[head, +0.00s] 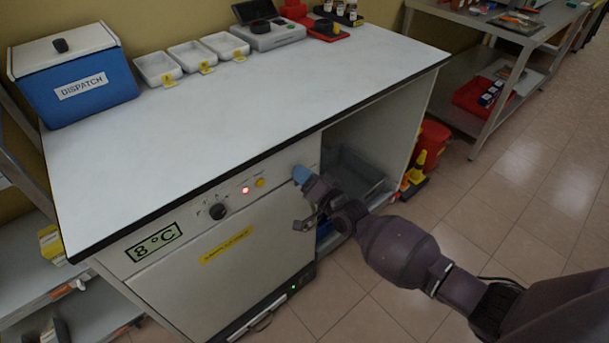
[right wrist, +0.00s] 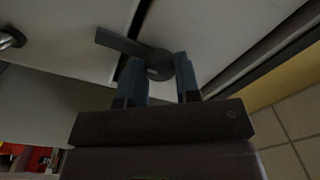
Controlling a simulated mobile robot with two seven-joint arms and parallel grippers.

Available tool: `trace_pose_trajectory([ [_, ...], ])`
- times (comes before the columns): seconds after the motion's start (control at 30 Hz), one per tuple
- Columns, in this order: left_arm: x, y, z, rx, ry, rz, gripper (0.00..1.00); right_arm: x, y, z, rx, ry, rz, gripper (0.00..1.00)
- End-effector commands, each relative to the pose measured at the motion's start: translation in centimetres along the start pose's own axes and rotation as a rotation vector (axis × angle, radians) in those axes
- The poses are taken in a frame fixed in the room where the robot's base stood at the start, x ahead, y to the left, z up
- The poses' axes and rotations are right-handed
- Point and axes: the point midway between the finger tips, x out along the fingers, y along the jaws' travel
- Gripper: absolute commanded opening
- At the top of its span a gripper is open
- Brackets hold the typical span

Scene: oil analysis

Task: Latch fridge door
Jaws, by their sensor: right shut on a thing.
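The fridge door (head: 205,285) is a white panel with a yellow label, under the counter. It looks closed, flush with the front. A dark latch (right wrist: 122,43) with a flat lever and round hub shows in the right wrist view. Its lever appears to lie across the seam between two pale panels. My right gripper (right wrist: 161,72) is shut on the latch, one blue-grey finger on each side near the hub. In the head view my right gripper (head: 301,175) is at the upper right of the fridge front and hides the latch. My left gripper is not in view.
The control strip has a knob (head: 217,211), a red light (head: 245,190) and an 8°C display (head: 154,242). An open bay (head: 372,140) lies right of the fridge, with a red bin (head: 430,143) beyond it. A blue dispatch box (head: 78,85) and white trays stand on the counter (head: 215,125).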

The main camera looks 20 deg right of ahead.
Motion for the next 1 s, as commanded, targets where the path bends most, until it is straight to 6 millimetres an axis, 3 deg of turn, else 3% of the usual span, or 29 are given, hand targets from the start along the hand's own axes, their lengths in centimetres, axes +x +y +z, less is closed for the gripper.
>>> trace_pose_trajectory([
  [0.37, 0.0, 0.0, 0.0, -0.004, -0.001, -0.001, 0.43, -0.1, 0.1, 0.1, 0.006, -0.001, 0.002, 0.07],
  [0.4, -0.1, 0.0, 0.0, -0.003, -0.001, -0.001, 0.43, -0.1, 0.1, 0.1, 0.006, -0.001, 0.002, 0.33],
  [0.57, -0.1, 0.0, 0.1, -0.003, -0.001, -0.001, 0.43, 0.0, 0.1, 0.1, 0.005, -0.001, 0.001, 0.56],
  [0.87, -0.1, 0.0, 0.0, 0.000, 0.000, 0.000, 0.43, -0.2, 0.0, 0.0, 0.004, 0.000, 0.001, 0.56],
  [1.0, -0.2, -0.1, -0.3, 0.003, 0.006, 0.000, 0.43, -1.3, 0.0, -0.1, 0.004, 0.000, 0.002, 0.56],
])
